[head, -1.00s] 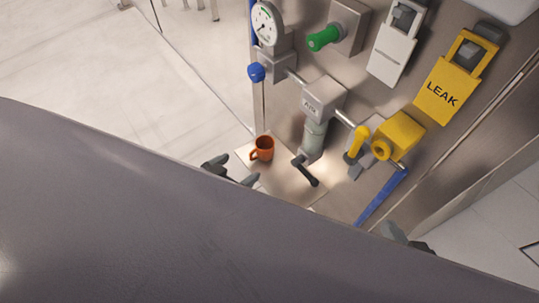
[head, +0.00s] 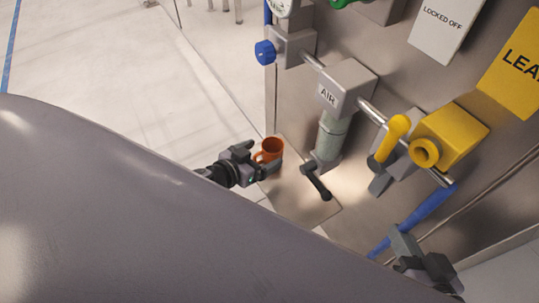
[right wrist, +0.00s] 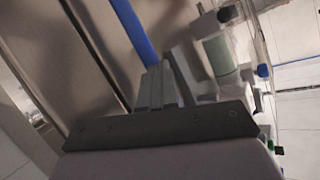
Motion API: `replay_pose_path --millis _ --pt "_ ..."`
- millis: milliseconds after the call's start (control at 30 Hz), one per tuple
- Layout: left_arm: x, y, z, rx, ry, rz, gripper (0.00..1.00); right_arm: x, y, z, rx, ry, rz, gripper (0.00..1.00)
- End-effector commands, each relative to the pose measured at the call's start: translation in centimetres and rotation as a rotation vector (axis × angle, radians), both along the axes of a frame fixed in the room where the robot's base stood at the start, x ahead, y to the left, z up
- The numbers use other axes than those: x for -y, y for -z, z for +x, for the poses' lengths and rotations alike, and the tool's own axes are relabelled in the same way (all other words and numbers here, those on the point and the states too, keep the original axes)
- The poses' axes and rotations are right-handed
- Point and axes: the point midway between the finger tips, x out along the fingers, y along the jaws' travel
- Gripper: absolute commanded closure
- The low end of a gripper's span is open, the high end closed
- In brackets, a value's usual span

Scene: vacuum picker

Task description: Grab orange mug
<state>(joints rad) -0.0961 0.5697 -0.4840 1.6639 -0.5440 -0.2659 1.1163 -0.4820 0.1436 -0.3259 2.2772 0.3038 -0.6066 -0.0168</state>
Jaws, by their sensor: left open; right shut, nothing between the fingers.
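The orange mug (head: 271,148) stands at the left part of the small plate at the foot of the panel in the head view. My left gripper (head: 264,158) is open, with its fingertips right at the mug's near side and handle. The fingers partly cover the mug, and I cannot tell whether they touch it. My right gripper (head: 398,240) is low at the right in the head view, beside the blue tube. In the right wrist view its fingers (right wrist: 161,85) are together, with nothing between them.
A black lever (head: 317,183) under the AIR valve block (head: 345,88) hangs just right of the mug. A yellow valve (head: 448,137) and a blue tube (head: 428,213) stand further right. The floor left of the mug is clear. My grey body hides the lower left.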

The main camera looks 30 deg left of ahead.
Motion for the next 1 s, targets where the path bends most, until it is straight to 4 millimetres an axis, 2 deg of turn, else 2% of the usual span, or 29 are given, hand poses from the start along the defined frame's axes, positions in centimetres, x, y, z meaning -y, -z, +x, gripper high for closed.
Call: replay_pose_path --millis 233,367,733,900,1000 --pt "0.6 0.6 2.8 0.004 0.0 0.002 0.08 -0.7 0.3 0.2 0.002 -0.016 0.045 1.0" --pt "0.9 1.2 3.8 0.001 0.0 0.002 0.08 -0.4 0.3 0.2 0.024 -0.01 0.024 1.0" --pt "1.1 1.3 4.3 -0.001 -0.001 0.001 0.08 -0.1 0.2 0.0 0.037 -0.006 0.01 1.0" --pt "1.1 1.3 4.3 -0.001 0.0 0.0 0.63 -0.1 0.2 -0.1 0.037 -0.006 0.01 1.0" --pt "1.1 1.2 4.3 0.0 0.0 0.0 0.64 -0.1 0.2 -0.1 0.037 -0.005 0.01 1.0"
